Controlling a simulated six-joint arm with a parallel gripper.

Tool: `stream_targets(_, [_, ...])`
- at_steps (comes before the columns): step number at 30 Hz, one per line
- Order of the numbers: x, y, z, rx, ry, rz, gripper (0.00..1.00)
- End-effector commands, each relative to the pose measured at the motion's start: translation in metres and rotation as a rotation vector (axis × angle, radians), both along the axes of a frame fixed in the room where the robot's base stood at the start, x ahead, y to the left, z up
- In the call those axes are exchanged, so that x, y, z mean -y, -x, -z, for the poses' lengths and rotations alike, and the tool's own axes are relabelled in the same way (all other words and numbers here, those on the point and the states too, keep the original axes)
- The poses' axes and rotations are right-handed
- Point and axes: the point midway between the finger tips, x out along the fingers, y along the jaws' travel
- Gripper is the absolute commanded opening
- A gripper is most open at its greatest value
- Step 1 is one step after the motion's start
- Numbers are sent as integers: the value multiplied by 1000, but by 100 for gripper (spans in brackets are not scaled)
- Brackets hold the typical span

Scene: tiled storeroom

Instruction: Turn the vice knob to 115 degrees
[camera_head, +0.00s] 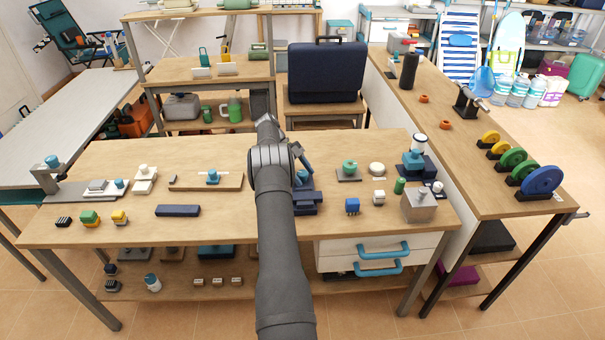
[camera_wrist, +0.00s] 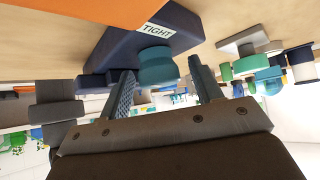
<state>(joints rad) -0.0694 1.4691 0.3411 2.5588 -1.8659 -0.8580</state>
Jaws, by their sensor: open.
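The vice is a dark blue body (camera_wrist: 185,30) with a white "TIGHT" label (camera_wrist: 156,29) in the wrist view. Its teal round knob (camera_wrist: 157,68) sticks out from the body, between and just beyond my two finger tips. My gripper (camera_wrist: 162,82) is open, one finger on either side of the knob, with a visible gap at each side. In the head view the vice (camera_head: 308,203) stands on the wooden bench, partly hidden by my arm. My gripper (camera_head: 302,160) is over it, and the knob's angle cannot be read.
A dark blue bar (camera_head: 178,211) lies to the left. An orange surface (camera_wrist: 90,10) crosses the wrist view's top.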

Motion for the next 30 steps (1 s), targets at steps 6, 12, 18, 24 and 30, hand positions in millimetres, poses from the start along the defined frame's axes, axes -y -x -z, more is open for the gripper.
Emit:
stream_targets(6, [0,-1,-14,3,0,0,59])
stream_targets(12, [7,4,-47,0,1,2,59])
stream_targets(18, [28,20,-62,1,0,2,59])
stream_targets(24, [54,39,-81,1,0,2,59])
stream_targets(30, [78,56,-98,1,-1,1,59])
